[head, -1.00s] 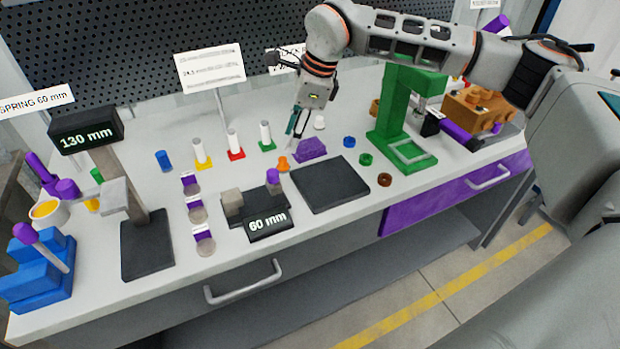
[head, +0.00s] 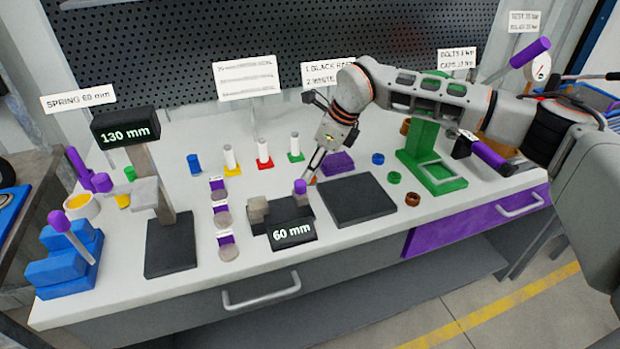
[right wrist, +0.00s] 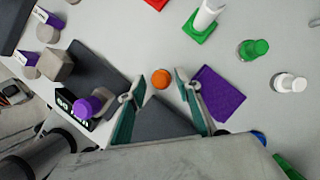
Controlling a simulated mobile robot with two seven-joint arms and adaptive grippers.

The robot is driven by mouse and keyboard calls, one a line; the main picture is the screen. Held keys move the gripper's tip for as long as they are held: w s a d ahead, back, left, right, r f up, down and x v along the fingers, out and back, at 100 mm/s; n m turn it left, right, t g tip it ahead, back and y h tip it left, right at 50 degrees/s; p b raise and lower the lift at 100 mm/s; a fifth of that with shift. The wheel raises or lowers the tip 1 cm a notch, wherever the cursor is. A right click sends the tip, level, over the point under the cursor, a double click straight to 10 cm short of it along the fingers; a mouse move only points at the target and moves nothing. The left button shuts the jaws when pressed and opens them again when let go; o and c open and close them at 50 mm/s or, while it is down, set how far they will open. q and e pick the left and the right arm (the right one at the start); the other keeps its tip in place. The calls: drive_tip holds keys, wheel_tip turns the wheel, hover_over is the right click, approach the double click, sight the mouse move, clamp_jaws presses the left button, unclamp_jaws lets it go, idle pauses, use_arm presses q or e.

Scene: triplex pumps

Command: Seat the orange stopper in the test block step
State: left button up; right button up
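The orange stopper (right wrist: 160,79) shows whole in the right wrist view, standing on the white bench between the spread fingers of my right gripper (right wrist: 158,88). In the head view only a sliver of it shows beside the fingertips of my right gripper (head: 309,176). My right gripper is open and points down at it; I cannot tell whether the fingertips are level with it. A purple block (head: 338,163), perhaps the test block, lies just right of the gripper, and shows in the right wrist view (right wrist: 219,92). Its step is not clear. My left gripper is not in view.
A 60 mm gauge (head: 292,235) with a purple-topped peg stands close left of the gripper. A black plate (head: 360,200) lies in front, and a green press (head: 430,165) stands to the right. Green (right wrist: 253,48) and white (right wrist: 290,82) stoppers stand beyond the purple block.

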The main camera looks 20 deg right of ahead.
clamp_jaws()
drive_tip(key=shift+r, duration=0.1)
